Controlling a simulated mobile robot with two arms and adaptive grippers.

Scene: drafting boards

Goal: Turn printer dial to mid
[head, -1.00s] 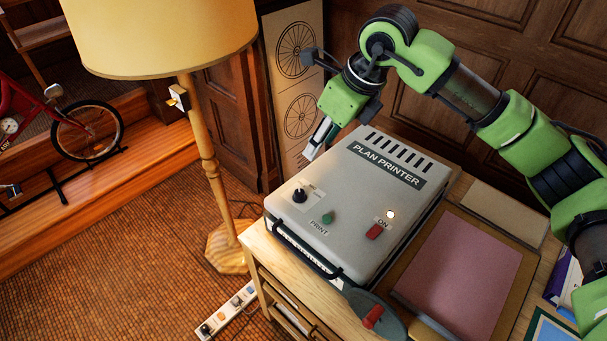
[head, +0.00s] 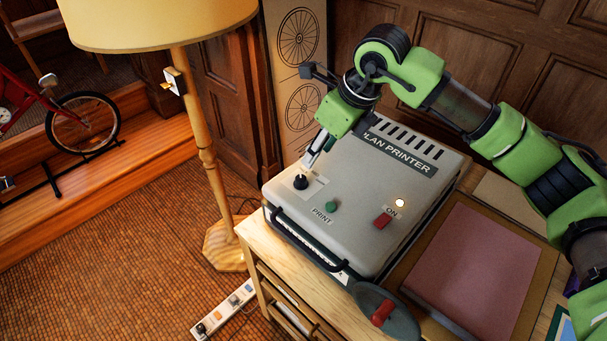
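The plan printer (head: 360,215) is a grey box on a wooden cabinet in the middle of the head view. Its black dial (head: 300,182) sits on the top at the left, by a pale label plate. The dial's exact setting is too small to read. My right gripper (head: 311,160) points down just behind the dial, with its fingertips close above it. I cannot tell whether they touch it, or how far apart the fingers are. My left gripper is not in view.
The printer also has a green PRINT button (head: 333,206), a red ON switch (head: 382,220) and a lit lamp (head: 400,203). A floor lamp (head: 203,150) stands close on the left. A pink board (head: 475,255) lies to the right.

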